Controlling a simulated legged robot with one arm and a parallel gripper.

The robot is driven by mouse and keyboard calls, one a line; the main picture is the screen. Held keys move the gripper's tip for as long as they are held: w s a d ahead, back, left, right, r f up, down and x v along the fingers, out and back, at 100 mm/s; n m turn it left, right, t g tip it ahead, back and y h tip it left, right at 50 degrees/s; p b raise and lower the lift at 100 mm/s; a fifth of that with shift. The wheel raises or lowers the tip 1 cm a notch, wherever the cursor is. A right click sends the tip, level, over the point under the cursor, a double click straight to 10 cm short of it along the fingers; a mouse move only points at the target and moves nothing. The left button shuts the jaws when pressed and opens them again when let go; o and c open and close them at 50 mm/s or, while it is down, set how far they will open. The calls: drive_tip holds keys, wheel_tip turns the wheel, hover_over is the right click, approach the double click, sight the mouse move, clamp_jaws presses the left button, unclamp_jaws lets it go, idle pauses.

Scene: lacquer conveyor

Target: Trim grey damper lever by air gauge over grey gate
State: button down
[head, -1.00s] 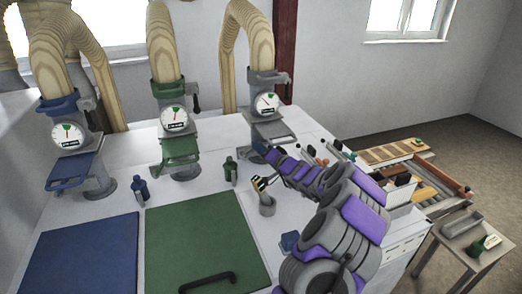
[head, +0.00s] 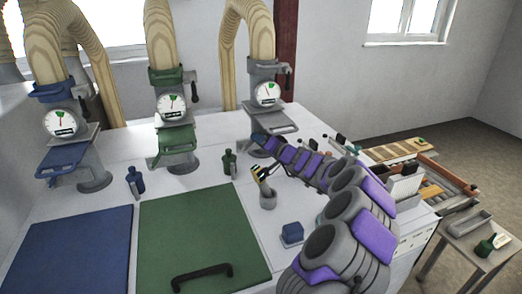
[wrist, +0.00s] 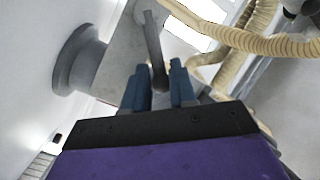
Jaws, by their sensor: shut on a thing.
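The grey gate (head: 272,128) stands at the back right of the white bench. Above it, the round white air gauge (head: 267,94) faces me, and its thin needle leans up and left; its scale is too small to read. My gripper (head: 256,138) is low at the front of the grey gate, its fingertips not clear in the head view. In the wrist view, the blue fingers of my gripper (wrist: 159,82) are shut around the lower end of the grey lever (wrist: 153,45). The lever's rounded tip sits between them.
A green gate (head: 177,140) and a blue gate (head: 62,160) stand to the left, each under its own gauge.

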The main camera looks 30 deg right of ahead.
drive_tip(key=shift+a+f+n+b, duration=0.15)
drive_tip(key=shift+n+b, duration=0.25)
drive_tip(key=shift+b, duration=1.7)
drive_tip(key=shift+r+n+g+h+b, duration=0.35)
drive_tip(key=shift+r+b, duration=0.25)
drive_tip(key=shift+b, duration=0.25)
drive_tip(key=c, duration=1.1)
unclamp_jaws()
drive_tip(key=s+d+r, duration=0.1)
drive_tip(key=s, duration=1.6)
drive_tip(key=shift+d+b, duration=0.25)
drive_tip(key=shift+b, duration=0.05)
drive_tip(key=shift+r, duration=0.1)
drive_tip(key=shift+c, duration=0.2)
